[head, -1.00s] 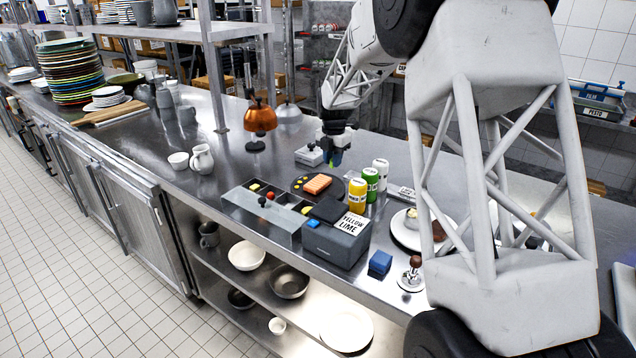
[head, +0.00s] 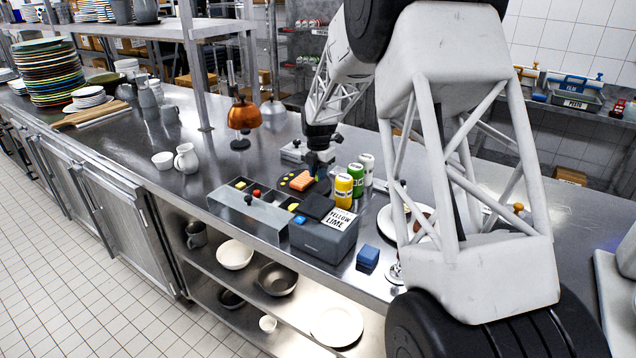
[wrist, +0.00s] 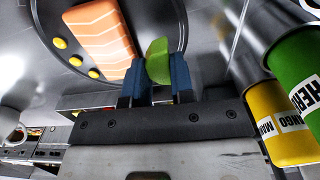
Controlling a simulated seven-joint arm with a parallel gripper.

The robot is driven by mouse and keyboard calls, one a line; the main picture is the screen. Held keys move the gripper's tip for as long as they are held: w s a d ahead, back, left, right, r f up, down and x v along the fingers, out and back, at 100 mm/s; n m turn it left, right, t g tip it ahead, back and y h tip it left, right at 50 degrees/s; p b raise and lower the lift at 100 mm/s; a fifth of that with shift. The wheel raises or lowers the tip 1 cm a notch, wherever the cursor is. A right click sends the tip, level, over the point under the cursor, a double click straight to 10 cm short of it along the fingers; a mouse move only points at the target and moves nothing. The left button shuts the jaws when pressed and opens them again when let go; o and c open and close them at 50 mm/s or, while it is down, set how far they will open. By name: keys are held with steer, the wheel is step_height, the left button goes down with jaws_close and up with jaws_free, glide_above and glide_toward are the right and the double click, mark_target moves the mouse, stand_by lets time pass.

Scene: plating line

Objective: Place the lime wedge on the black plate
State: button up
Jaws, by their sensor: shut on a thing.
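The lime wedge (wrist: 158,60) is green and sits between the two blue fingers of my gripper (wrist: 157,82) in the wrist view. My gripper is shut on it. The black plate (wrist: 178,14) lies beyond the fingertips, and the wedge overlaps it in the picture, close beside the salmon piece (wrist: 100,38). I cannot tell whether the wedge touches the plate. In the head view my gripper (head: 319,172) is at the right side of the black plate (head: 286,179), and the wedge is not clearly visible there.
Yellow dots (wrist: 77,59) lie on the plate left of the salmon. Yellow (head: 343,190) and green (head: 356,178) bottles stand close to my gripper's right. A grey box labelled yellow lime (head: 325,236) stands in front. An orange lamp (head: 243,115) hangs behind left.

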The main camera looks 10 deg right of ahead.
mark_target(318, 189)
steer(key=shift+f, duration=1.85)
steer(key=shift+f, duration=0.15)
steer(key=o, duration=0.4)
step_height(318, 189, up, 12)
steer(key=shift+r, duration=0.1)
stand_by(0.4)
